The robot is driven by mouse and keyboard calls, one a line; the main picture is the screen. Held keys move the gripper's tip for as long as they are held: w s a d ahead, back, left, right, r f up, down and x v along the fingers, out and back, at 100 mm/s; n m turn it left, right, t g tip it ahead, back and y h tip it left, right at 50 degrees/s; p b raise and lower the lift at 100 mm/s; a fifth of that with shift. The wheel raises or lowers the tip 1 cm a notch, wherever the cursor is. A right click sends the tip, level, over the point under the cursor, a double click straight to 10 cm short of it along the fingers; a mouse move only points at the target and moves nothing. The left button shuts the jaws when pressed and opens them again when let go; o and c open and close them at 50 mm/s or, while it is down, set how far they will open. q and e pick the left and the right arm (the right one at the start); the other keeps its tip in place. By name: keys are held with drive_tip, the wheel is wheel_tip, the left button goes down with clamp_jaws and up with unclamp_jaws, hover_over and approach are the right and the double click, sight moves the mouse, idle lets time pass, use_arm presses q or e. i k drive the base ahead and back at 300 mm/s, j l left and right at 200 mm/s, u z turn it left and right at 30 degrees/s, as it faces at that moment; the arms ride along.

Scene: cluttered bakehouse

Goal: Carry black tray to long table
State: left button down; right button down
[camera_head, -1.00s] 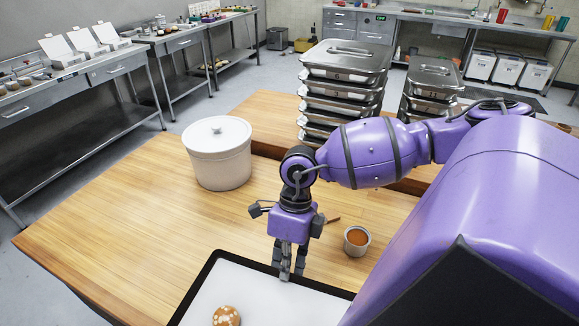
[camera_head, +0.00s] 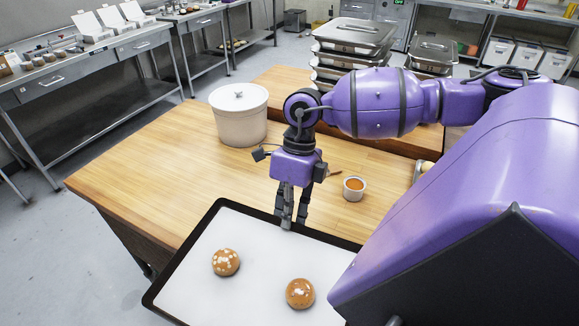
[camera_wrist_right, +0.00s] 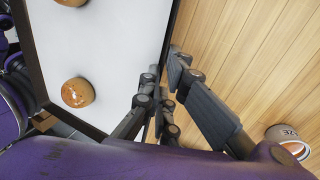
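The black tray (camera_head: 172,271), dark-rimmed with a white liner, lies in the lower middle of the head view, by the near part of a wooden table (camera_head: 130,165). Two brown buns, one (camera_head: 226,262) with white topping and another (camera_head: 300,293), sit on it. My right gripper (camera_head: 289,222) points down at the tray's far rim. In the wrist view its fingers (camera_wrist_right: 164,68) are close together on either side of the rim (camera_wrist_right: 170,30). I cannot tell whether the tray rests or is raised. My left gripper does not show; the tray's near right part is hidden by my body.
A white lidded pot (camera_head: 239,118) and a small cup of orange filling (camera_head: 354,188) stand on the table past the tray. Stacked metal pans (camera_head: 350,38) stand behind. Steel benches (camera_head: 60,85) line the left wall, with open floor before them.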

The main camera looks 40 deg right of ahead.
sight(141, 160)
drive_tip(key=j, duration=0.15)
drive_tip(key=i+j+z, duration=0.3)
drive_tip(key=i+j, duration=0.2)
drive_tip(key=i, duration=0.15)
drive_tip(key=i+j+z, duration=0.25)
drive_tip(key=i+j, duration=0.35)
